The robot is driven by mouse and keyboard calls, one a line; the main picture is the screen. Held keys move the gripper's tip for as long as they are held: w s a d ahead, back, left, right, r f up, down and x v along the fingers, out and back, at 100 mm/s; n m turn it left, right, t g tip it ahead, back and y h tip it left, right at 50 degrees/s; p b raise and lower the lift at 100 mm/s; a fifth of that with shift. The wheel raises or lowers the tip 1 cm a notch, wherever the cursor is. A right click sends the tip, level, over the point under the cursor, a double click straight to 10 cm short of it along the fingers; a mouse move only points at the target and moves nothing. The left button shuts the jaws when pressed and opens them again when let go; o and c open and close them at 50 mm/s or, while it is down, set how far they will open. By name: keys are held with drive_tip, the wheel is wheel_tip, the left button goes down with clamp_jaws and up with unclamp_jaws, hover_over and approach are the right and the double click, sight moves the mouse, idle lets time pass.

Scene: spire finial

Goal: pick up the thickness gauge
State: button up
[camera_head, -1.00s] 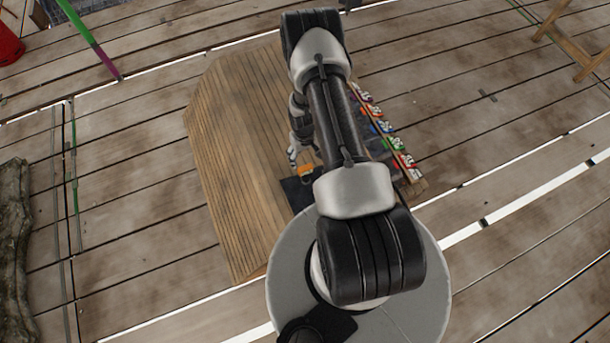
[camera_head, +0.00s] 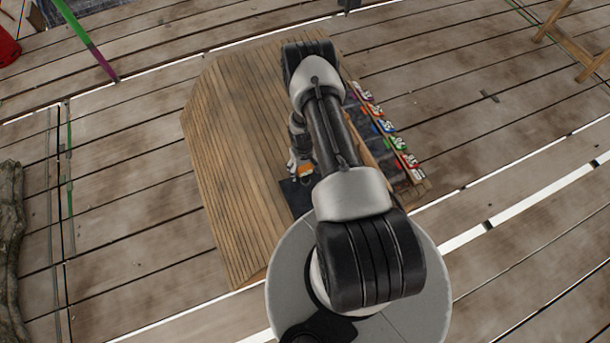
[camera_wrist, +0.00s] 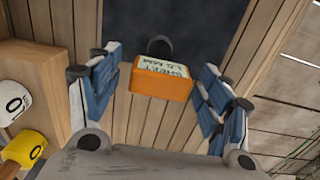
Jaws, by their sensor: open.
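The thickness gauge (camera_wrist: 161,80) is an orange block with a pale label of dark lettering, seen in the wrist view between the fingers of my gripper (camera_wrist: 163,92). A dark round part shows just beyond it. The fingers, with blue pads, stand wide apart on either side of the block, and I see a gap at each side. In the head view the orange block (camera_head: 305,170) shows small, beside my gripper (camera_head: 296,163) and partly hidden by my arm. The block is at the dark mat (camera_head: 293,196); whether it touches the mat I cannot tell.
The wooden table (camera_head: 228,130) has much bare top to the left. A rack with several coloured, numbered tags (camera_head: 398,143) runs along its right side. In the wrist view a white numbered piece (camera_wrist: 14,103) and a yellow one (camera_wrist: 25,149) are at the left, beside a wooden block (camera_wrist: 40,75).

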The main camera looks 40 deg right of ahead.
drive_tip(key=shift+c, duration=0.4)
drive_tip(key=c, duration=1.3)
drive_tip(key=shift+r, duration=0.1)
